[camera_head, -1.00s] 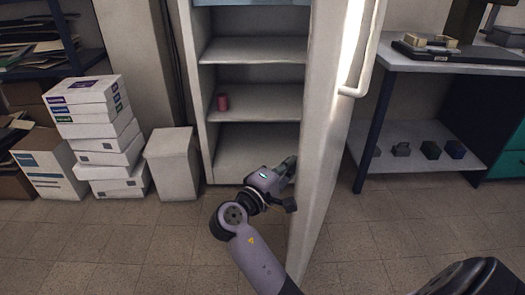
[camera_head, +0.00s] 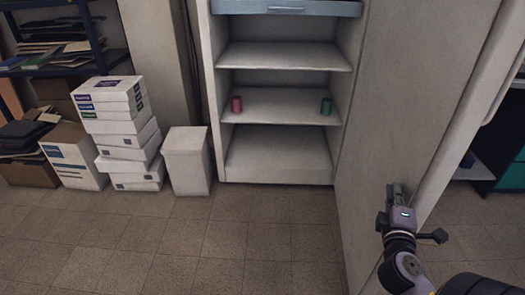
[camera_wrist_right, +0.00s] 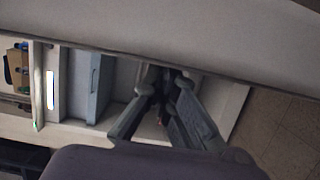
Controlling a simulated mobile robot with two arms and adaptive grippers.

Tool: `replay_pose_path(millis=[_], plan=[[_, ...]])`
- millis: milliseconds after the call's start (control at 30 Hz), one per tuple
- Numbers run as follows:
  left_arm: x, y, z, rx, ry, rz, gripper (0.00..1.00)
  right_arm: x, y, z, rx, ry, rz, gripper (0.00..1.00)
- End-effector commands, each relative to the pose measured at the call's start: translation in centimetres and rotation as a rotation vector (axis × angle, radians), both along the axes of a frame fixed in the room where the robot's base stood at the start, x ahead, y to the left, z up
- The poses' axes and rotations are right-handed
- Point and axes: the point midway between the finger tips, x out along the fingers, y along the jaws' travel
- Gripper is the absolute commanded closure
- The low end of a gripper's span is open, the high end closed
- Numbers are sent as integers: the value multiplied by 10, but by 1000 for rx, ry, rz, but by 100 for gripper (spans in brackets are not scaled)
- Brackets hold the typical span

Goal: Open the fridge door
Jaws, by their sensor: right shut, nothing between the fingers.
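The fridge (camera_head: 280,150) is open in the head view, with its shelves in plain sight. Its pale door (camera_head: 400,110) stands swung out to the right, its inner face towards me. Part of the door handle (camera_head: 508,62) shows at the right edge. My right gripper (camera_head: 396,190) is shut and empty, in front of the lower inner face of the door; I cannot tell whether it touches it. In the right wrist view its dark fingers (camera_wrist_right: 163,85) come together below a pale panel that looks like the door (camera_wrist_right: 200,45). My left gripper is not in view.
A red can (camera_head: 236,104) and a green can (camera_head: 326,106) stand on a fridge shelf, under a blue drawer (camera_head: 285,9). A white bin (camera_head: 187,162) and stacked boxes (camera_head: 125,135) stand left. The tiled floor (camera_head: 230,245) in front is clear.

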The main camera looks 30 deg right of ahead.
Motion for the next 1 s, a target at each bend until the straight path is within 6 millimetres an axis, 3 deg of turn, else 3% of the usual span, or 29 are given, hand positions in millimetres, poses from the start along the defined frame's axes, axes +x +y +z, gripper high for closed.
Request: replay_pose_path(millis=[200,433,1000], plan=[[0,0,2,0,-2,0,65,-31,-41,-1,0,1,-8,100],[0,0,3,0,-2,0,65,-47,-65,-1,1,0,-7,100],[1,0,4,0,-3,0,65,-51,-73,-1,1,-1,-6,100]])
